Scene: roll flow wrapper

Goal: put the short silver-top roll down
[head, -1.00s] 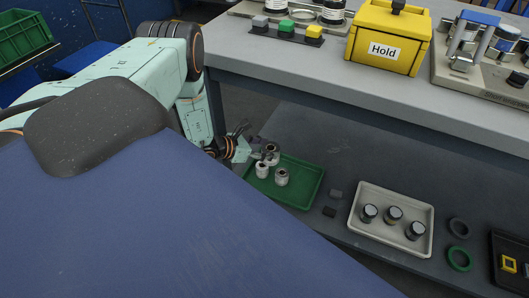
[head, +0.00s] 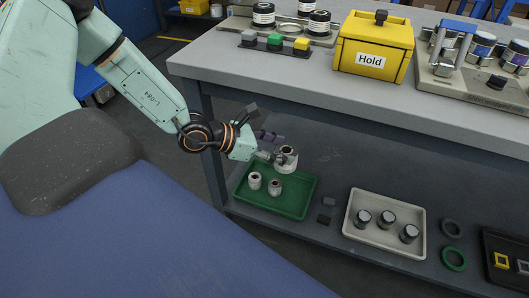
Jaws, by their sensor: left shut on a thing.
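My left gripper (head: 277,156) comes in from the left, over the lower shelf. It is shut on a short whitish roll with a silver top (head: 288,161), which looks upright. The held roll shows over the back edge of the green tray (head: 298,204); I cannot tell how high it is above the shelf. Two similar whitish rolls stand in the green tray, one on the left (head: 255,181) and one on the right (head: 275,188). My right gripper is not in view.
A cream tray (head: 375,237) with three dark-topped jars stands right of the green tray. Small dark blocks (head: 326,210) lie between them. Dark and green rings (head: 454,259) lie farther right. The grey worktop (head: 300,75) overhangs the shelf.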

